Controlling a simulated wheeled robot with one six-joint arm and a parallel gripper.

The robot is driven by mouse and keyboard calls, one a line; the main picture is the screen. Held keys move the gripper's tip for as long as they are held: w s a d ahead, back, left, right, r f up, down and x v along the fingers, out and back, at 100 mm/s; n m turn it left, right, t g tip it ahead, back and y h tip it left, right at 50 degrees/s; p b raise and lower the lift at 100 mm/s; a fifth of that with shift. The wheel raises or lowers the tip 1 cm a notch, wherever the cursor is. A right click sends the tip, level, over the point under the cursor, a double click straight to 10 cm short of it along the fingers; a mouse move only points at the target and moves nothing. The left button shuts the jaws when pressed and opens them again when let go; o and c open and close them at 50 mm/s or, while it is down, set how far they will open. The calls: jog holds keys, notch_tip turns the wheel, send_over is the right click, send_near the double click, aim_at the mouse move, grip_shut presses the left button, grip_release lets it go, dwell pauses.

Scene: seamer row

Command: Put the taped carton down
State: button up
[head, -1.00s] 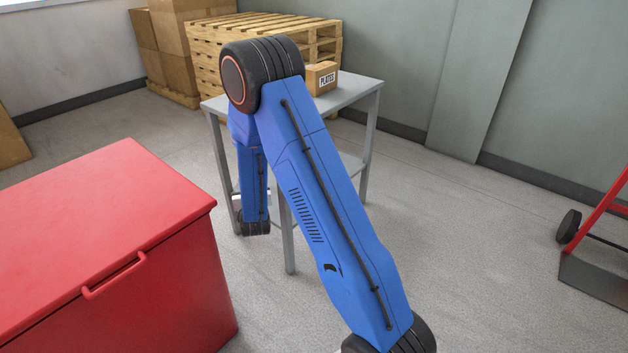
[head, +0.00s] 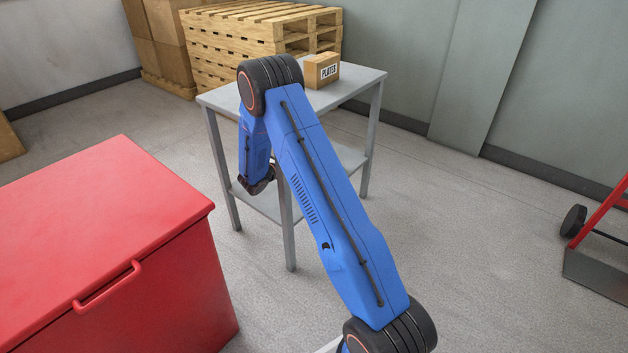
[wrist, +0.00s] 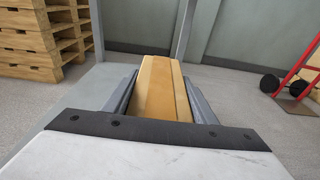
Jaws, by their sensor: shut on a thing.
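The taped carton (wrist: 158,92) is in the wrist view, a tan-orange box with a paler strip along its right side. My gripper (wrist: 163,86) is shut on it, with a grey finger along each side. A pale grey surface, which looks like the lower shelf (head: 268,205) of the grey table, lies around the carton in the wrist view. I cannot tell whether the carton touches it. In the head view, my arm reaches to the table's front at shelf height. The gripper and carton are hidden there.
A carton marked PLATES (head: 322,70) stands on the table top (head: 352,84). Grey table legs (head: 287,225) frame the shelf. A red chest (head: 90,235) stands at left, wooden pallets (head: 250,40) behind, a red hand truck (head: 598,240) at right. Floor right of the table is clear.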

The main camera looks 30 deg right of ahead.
jog(key=shift+f, duration=4.8)
jog(key=shift+f, duration=0.1)
jog(key=o, duration=1.6)
jog(key=shift+s+a, duration=0.1)
jog(key=shift+a, duration=0.25)
jog(key=v, duration=1.1)
jog(key=shift+a, duration=0.1)
